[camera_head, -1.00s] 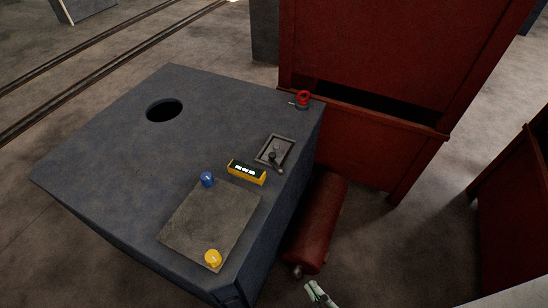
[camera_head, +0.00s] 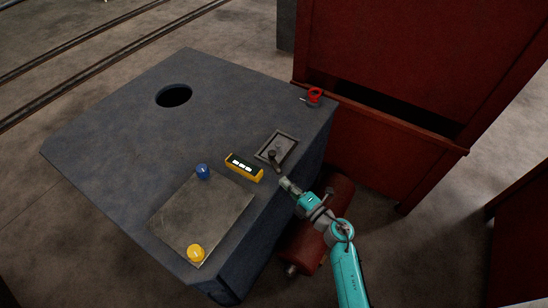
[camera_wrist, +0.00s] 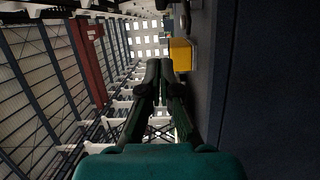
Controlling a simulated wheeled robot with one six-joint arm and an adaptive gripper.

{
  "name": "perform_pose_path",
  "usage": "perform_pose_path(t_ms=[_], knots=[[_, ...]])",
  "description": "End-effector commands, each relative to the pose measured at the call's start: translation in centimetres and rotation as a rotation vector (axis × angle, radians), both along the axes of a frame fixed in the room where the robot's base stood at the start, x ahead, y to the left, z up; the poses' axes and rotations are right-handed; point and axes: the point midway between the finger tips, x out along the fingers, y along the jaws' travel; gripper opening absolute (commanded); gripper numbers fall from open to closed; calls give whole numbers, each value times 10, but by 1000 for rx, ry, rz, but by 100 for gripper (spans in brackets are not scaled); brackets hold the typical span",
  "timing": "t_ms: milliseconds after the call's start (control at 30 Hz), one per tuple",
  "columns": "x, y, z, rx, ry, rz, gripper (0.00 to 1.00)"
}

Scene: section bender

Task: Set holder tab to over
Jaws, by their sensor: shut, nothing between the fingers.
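No part is labelled as the holder tab, so I cannot tell for sure which it is. A dark lever with a rounded knob (camera_head: 273,155) stands in a small framed recessed plate (camera_head: 291,139) near the right edge of the blue-grey cabinet top. A yellow holder (camera_head: 244,168) with several white marks lies just left of it. My gripper (camera_head: 286,184) is shut and empty, just below the lever in the picture and apart from it. In the wrist view my fingers (camera_wrist: 160,66) are together, with a yellow block (camera_wrist: 180,51) beyond them.
The cabinet top (camera_head: 120,130) has a round hole (camera_head: 174,96), a blue knob (camera_head: 203,171), a yellow knob (camera_head: 196,253) by a flat plate (camera_head: 200,216), and a red part (camera_head: 315,96) at the corner.

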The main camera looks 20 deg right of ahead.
Motion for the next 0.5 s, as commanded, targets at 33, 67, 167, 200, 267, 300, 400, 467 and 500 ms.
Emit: perform_pose_path(t_ms=[33, 67, 167, 200, 267, 300, 400, 467, 500], knots=[[9, -5, 0, -25, -1, 4, 0], [13, -6, 0, -39, 0, 7, 0], [20, -9, -1, -64, 3, 12, 0], [22, -10, -1, -68, 3, 13, 0], [26, -8, -2, -70, 3, 15, 0], [29, -7, -2, -70, 3, 15, 0], [41, -2, -1, -69, 3, 15, 0], [51, 2, -1, -68, 3, 16, 0], [58, 4, 0, -69, 2, 15, 0]])
